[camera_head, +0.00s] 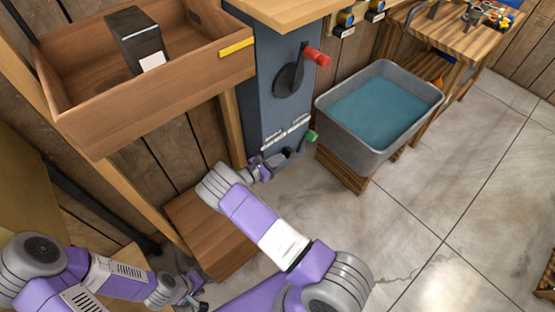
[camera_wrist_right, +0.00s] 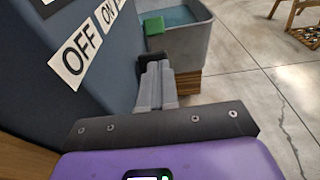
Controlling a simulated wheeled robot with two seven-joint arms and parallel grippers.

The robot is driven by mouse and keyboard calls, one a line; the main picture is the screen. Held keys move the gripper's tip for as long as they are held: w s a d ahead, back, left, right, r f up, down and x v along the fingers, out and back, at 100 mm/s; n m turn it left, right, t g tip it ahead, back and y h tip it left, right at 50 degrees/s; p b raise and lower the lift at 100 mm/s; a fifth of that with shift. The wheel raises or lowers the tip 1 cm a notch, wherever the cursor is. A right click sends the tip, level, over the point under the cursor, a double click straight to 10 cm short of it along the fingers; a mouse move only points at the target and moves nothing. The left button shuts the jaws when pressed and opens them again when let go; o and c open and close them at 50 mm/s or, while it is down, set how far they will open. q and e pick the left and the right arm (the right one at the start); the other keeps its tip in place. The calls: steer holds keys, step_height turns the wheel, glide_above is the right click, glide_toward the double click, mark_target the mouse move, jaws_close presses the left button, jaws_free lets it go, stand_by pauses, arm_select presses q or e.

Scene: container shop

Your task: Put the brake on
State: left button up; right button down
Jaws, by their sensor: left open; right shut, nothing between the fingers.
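The brake lever with a green handle (camera_head: 313,136) sits low on the blue-grey cabinet (camera_head: 262,80). White labels (camera_head: 274,139) are above it. In the right wrist view the OFF label (camera_wrist_right: 82,50) and part of an ON label (camera_wrist_right: 108,13) show, with the green handle (camera_wrist_right: 154,25) just beyond my fingers. My right gripper (camera_head: 280,160) is shut and empty, close to the lever on its left side. In the wrist view its fingers (camera_wrist_right: 156,85) are together; whether they touch the lever I cannot tell. My left gripper (camera_head: 190,291) is open and low at the bottom left, away from the lever.
A crank with a red handle (camera_head: 317,56) is higher on the cabinet. A grey tub of water (camera_head: 428,103) stands right of the lever on a wooden support. A wooden tray (camera_head: 165,118) with a black box (camera_head: 136,38) is at the upper left. The tiled floor (camera_head: 440,230) at right is mostly clear.

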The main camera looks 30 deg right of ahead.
steer(key=s+a+r+p, duration=0.2)
steer(key=a+r, duration=0.5)
steer(key=a, duration=0.5)
steer(key=shift+p, duration=0.4)
